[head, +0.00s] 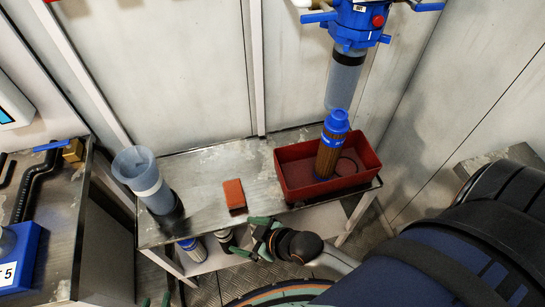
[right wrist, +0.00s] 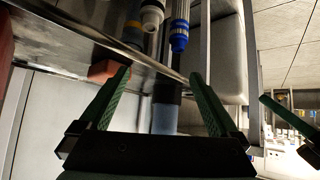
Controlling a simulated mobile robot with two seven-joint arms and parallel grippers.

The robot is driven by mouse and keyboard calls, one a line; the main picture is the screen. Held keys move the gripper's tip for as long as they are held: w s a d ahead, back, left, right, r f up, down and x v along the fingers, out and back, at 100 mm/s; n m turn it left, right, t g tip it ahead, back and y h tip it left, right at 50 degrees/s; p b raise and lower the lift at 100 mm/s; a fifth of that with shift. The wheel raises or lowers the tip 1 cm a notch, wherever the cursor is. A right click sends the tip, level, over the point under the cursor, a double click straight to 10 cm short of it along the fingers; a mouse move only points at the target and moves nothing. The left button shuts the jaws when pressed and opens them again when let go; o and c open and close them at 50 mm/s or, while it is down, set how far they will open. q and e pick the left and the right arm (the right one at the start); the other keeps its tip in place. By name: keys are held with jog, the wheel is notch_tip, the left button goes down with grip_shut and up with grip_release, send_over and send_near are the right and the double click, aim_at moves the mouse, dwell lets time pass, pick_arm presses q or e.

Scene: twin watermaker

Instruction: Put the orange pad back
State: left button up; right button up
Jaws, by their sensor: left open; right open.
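The orange pad (head: 234,194) is a small block lying on the metal bench (head: 205,165), near its front edge and left of the red tray (head: 330,188). In the right wrist view the orange pad (right wrist: 103,70) shows beyond the tip of the left finger. My right gripper (head: 253,236) is open and empty, in front of the bench edge and below the pad, apart from it. In the right wrist view its green fingers (right wrist: 160,78) are spread. My left gripper (head: 155,301) shows only green fingertips at the bottom edge, open; the rest is cut off.
A brown filter with a blue cap (head: 330,145) stands in the red tray. A blue housing head (head: 358,25) hangs above it. A translucent cup (head: 147,183) stands at the bench's left end. Cylinders (head: 192,248) stand below the bench. Bench space around the pad is clear.

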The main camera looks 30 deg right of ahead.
jog(key=s+d+m+t+h, duration=0.1)
jog(key=s+d+m, duration=0.3)
jog(key=d, duration=0.1)
jog(key=shift+d+f+h, duration=0.15)
jog(key=shift+f+h, duration=0.05)
jog(key=shift+h, duration=0.2)
